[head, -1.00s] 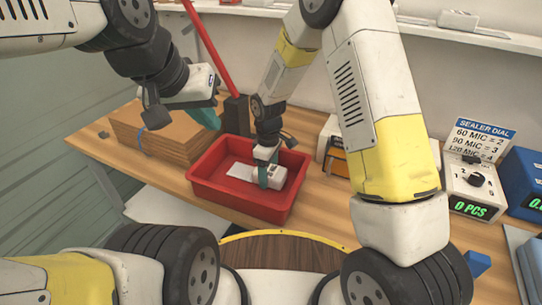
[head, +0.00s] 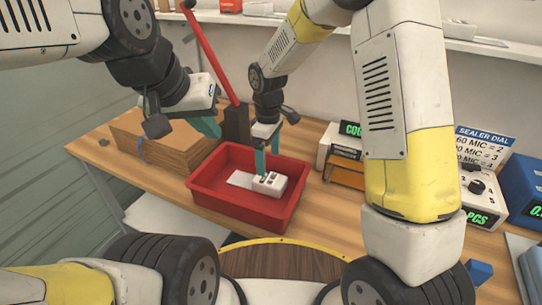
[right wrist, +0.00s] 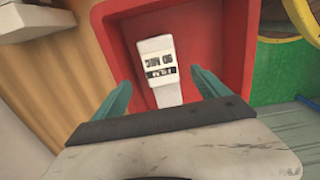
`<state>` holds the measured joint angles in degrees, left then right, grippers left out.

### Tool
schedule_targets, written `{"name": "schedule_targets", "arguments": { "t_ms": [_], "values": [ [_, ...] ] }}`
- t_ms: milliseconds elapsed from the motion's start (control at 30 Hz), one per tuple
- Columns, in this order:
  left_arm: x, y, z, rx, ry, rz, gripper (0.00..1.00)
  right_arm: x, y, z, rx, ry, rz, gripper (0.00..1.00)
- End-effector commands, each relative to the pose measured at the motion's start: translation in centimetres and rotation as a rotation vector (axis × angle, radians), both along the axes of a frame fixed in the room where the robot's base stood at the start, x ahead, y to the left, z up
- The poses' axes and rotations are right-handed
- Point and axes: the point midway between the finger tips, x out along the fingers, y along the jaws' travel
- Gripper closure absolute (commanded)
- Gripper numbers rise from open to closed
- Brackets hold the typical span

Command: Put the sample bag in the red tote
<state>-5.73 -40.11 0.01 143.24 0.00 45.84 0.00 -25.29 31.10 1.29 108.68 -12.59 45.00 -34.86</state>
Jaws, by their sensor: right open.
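The sample bag (head: 268,184), a flat white strip with a thicker white block marked "90 MIC", lies on the floor of the red tote (head: 238,208). In the right wrist view the bag (right wrist: 155,58) lies ahead of the fingers, against the tote's red floor (right wrist: 215,45). My right gripper (head: 268,154) is open and empty above the tote, with its teal fingers (right wrist: 163,88) apart and clear of the bag. My left gripper (head: 207,126) hangs over the brown cardboard behind the tote's left side. Its finger gap cannot be made out.
Flat brown cardboard (head: 158,135) is stacked left of the tote. A red lever on a dark stand (head: 236,122) rises behind it. A counter box (head: 342,145) and the sealer dial box (head: 480,188) stand to the right on the wooden bench (head: 318,205).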

Motion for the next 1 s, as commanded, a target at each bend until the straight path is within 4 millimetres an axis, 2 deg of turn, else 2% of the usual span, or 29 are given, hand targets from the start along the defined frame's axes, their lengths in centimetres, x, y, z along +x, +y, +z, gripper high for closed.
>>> {"name": "schedule_targets", "arguments": {
  "t_ms": [100, 333, 467, 633, 800, 1000],
  "values": [
    [0.0, 0.0, 0.0, 0.000, 0.000, 0.000, 1.00, 0.1, 0.0, 1.6, 0.002, -0.002, -0.001, 0.15],
    [0.0, 0.0, 0.0, 0.000, 0.000, 0.000, 1.00, 0.0, -0.2, 2.6, 0.002, -0.002, -0.007, 0.15],
    [0.0, 0.0, 0.0, 0.000, 0.000, 0.000, 1.00, -0.4, -1.6, 4.9, 0.025, -0.029, -0.074, 0.15],
    [0.0, 0.0, 0.0, 0.000, 0.000, 0.000, 1.00, -2.4, -6.1, 10.7, 0.095, -0.102, -0.280, 0.15],
    [0.0, 0.0, 0.0, 0.000, 0.000, 0.000, 1.00, -6.0, -10.7, 15.7, 0.185, -0.179, -0.519, 0.15],
    [0.0, 0.0, 0.0, 0.000, 0.000, 0.000, 1.00, -11.4, -15.2, 19.5, 0.305, -0.262, -0.793, 0.15]
  ]
}}
